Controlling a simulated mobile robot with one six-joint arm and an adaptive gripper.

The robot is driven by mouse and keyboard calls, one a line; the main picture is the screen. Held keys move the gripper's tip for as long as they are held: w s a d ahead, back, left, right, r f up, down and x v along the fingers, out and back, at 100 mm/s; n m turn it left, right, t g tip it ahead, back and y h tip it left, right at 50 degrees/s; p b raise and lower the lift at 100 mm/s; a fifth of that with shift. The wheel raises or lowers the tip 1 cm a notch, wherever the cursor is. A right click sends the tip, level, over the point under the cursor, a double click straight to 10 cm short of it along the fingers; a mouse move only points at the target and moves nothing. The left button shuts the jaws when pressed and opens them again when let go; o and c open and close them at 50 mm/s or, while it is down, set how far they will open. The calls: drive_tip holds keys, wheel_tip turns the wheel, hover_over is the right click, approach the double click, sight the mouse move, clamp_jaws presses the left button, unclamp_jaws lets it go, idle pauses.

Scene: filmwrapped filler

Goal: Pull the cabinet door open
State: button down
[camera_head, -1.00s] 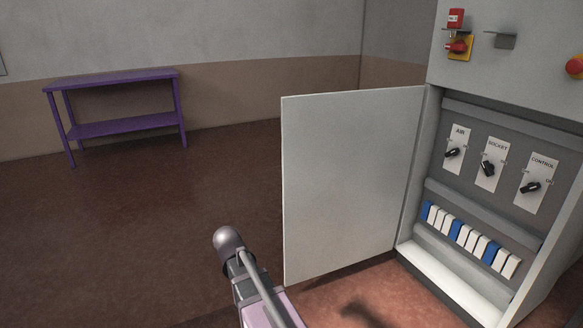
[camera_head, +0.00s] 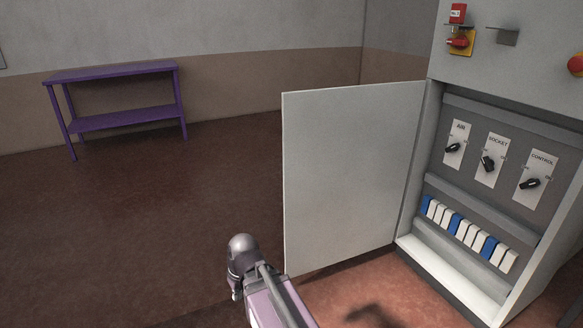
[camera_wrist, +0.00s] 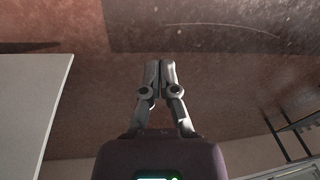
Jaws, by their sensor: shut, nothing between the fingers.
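The cabinet door (camera_head: 352,175) is a plain grey-white panel, swung wide open to the left of the grey cabinet (camera_head: 500,75). Its hinge side meets the cabinet's left edge. In the wrist view the door (camera_wrist: 30,100) shows as a pale panel at the left. My gripper (camera_wrist: 160,66) is shut and empty, its two fingers together over bare floor and apart from the door. In the head view my arm is low, by the door's lower free corner, and my fingers cannot be made out there.
Inside the cabinet are AIR, SOCKET and CONTROL switches (camera_head: 488,163) above a row of blue and white breakers (camera_head: 467,232). A red and yellow switch (camera_head: 459,40) is on the cabinet front. A purple table (camera_head: 115,73) stands by the back wall. The floor left of the door is clear.

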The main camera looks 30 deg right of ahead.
drive_tip(key=w+d+r+n+t+y, duration=0.2)
drive_tip(key=w+d+r+t+y, duration=0.25)
drive_tip(key=w, duration=0.45)
drive_tip(key=m+t+h, duration=0.4)
drive_tip(key=t+h, duration=0.4)
drive_tip(key=t, duration=0.4)
approach(290, 164)
drive_tip(key=s, duration=0.6)
drive_tip(key=shift+a+f+p, duration=0.1)
drive_tip(key=shift+a+p, duration=0.3)
drive_tip(key=shift+w, duration=0.15)
drive_tip(key=w, duration=0.4)
drive_tip(key=w+d, duration=0.1)
drive_tip(key=w, duration=0.8)
drive_tip(key=shift+w+d, duration=0.3)
drive_tip(key=shift+w, duration=0.05)
